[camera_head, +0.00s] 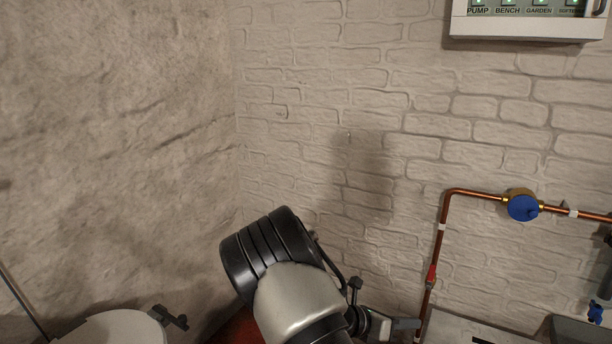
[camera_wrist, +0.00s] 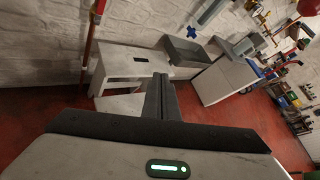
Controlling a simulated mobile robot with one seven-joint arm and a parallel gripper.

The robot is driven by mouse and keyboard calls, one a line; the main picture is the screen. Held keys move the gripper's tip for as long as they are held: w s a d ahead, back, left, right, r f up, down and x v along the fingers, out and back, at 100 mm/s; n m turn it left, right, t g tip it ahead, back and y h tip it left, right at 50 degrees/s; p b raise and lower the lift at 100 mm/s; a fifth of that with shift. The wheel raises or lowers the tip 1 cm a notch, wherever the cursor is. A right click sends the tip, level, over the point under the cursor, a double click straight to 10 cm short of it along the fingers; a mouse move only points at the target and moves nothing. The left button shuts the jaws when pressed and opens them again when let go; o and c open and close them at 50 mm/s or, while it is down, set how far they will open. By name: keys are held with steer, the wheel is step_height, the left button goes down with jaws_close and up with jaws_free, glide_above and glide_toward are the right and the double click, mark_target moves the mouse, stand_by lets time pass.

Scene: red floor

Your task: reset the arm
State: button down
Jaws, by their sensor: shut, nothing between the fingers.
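My arm rises from the bottom of the head view and bends at a black ribbed joint. My gripper (camera_head: 406,324) points to the right near the bottom edge, low by the brick wall. In the wrist view my gripper (camera_wrist: 162,90) shows its two fingers close together, shut and empty. Ahead of the fingers there is open space over the red floor and a pale bench.
A copper pipe (camera_head: 440,235) with a red-handled part and a blue-faced gauge (camera_head: 522,206) runs along the wall near my gripper. A labelled panel (camera_head: 528,20) hangs upper right. A pale bench (camera_wrist: 130,65), a grey sink (camera_wrist: 194,50) and a cabinet (camera_wrist: 225,80) stand ahead. Red floor (camera_wrist: 45,105) is clear at left.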

steer(key=s+a+r+m+t+y, duration=0.1)
steer(key=s+a+r+m+y, duration=0.3)
steer(key=s+r+m, duration=0.5)
steer(key=s+a+r+m+y, duration=0.4)
steer(key=s+r+m+y, duration=0.1)
steer(key=s+r+m, duration=0.35)
steer(key=s+a+r+m+t+y, duration=0.1)
steer(key=s+a+r+m+y, duration=0.3)
steer(key=s+r+m, duration=0.55)
step_height(320, 180, up, 19)
steer(key=p, duration=2)
steer(key=shift+d+g, duration=0.3)
